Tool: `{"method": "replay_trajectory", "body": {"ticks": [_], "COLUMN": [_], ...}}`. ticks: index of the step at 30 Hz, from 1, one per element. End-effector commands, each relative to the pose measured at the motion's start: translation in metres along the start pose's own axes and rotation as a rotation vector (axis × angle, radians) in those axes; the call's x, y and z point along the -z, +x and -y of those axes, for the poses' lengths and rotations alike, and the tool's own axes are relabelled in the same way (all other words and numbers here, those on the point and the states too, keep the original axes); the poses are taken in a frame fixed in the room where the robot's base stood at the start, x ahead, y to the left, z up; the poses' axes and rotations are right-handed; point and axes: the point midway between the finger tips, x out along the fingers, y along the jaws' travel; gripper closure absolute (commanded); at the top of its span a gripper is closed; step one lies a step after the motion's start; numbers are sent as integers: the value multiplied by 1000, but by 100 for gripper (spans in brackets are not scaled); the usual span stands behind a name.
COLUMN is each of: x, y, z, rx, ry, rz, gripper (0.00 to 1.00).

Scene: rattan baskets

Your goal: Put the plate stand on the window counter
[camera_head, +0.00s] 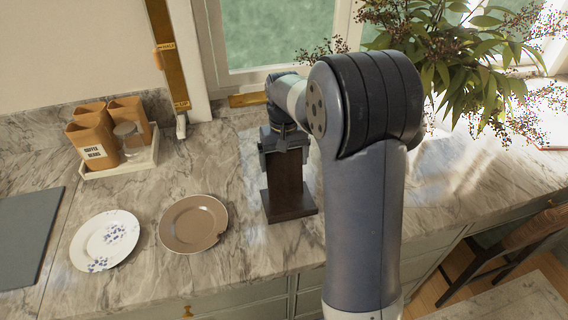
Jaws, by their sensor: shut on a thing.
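The plate stand (285,187) is a dark brown wooden piece with an upright panel on a flat base. It is upright on, or just above, the marbled window counter (237,263); I cannot tell whether its base touches. My gripper (284,148) is shut on the top of its upright panel. My arm hides the counter behind and to the right of the stand.
A brown plate (194,224) and a white patterned plate (105,241) lie left of the stand. A white tray (146,161) with orange canisters (91,131) stands at the back left. A grey board (24,236) lies far left. A leafy plant (470,60) fills the back right.

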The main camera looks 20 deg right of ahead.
Motion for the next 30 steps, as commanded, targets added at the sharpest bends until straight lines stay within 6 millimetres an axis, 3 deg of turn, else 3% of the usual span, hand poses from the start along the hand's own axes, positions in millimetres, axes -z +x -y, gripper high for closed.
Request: {"method": "replay_trajectory", "body": {"ticks": [5, 16, 17, 20, 30], "x": [0, 0, 0, 0, 1], "y": [18, 24, 23, 22, 14], "z": [0, 0, 0, 0, 0], "rx": [0, 0, 0, 0, 0], "ry": [0, 0, 0, 0, 0], "rz": [1, -1, -1, 0, -3], "gripper": [58, 58, 7, 0, 0]}}
